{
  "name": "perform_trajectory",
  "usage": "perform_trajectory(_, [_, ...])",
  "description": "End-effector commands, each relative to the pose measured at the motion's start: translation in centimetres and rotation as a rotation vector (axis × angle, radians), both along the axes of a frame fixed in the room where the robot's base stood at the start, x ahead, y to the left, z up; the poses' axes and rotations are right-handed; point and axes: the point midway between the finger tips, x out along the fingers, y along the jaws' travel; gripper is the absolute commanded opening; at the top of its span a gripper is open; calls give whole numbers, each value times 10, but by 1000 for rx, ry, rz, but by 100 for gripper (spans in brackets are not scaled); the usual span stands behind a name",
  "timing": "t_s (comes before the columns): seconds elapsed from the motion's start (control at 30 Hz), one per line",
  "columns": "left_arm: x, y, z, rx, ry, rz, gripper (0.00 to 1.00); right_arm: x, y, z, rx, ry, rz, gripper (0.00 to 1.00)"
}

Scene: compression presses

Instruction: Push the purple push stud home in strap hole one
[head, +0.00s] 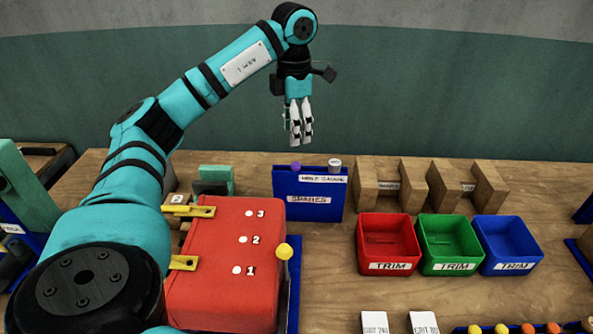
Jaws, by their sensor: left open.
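A small purple cap, likely the purple push stud (296,167), shows at the top left of the blue SPARES holder (308,212). A red block (215,285) in front of it has white round marks numbered 1, 2 and 3 on top; mark 1 (236,270) is nearest to me. I cannot tell whether these marks are open holes. My left gripper (301,135) is open and empty, pointing down in the air, and appears above the SPARES holder in the picture. My left arm hides the area left of the red block. My right gripper is not in view.
A yellow-headed knob (284,252) stands at the block's right edge, and yellow clamps (184,262) hold its left side. A grey-topped piece (334,164) stands by the HOLE GAUGE label. Red (412,240), green (450,268) and blue TRIM bins (510,268) stand right, wooden blocks (392,200) behind.

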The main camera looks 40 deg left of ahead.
Motion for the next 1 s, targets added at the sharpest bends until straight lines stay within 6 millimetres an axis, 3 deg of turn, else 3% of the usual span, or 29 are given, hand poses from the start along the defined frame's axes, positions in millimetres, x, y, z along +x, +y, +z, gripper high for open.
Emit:
perform_trajectory(0.03, [-1,0,-16,0,5,-1,51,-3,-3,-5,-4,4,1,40])
perform_trajectory(0.1, [-1,0,-28,-1,6,-1,51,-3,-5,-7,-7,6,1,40])
perform_trajectory(0.47, [3,1,-56,-1,3,-1,51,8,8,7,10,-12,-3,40])
perform_trajectory(0.7, [9,4,-91,-1,4,-1,51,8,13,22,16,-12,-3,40])
perform_trajectory(1.0, [10,4,-102,-1,0,-1,51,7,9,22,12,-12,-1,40])
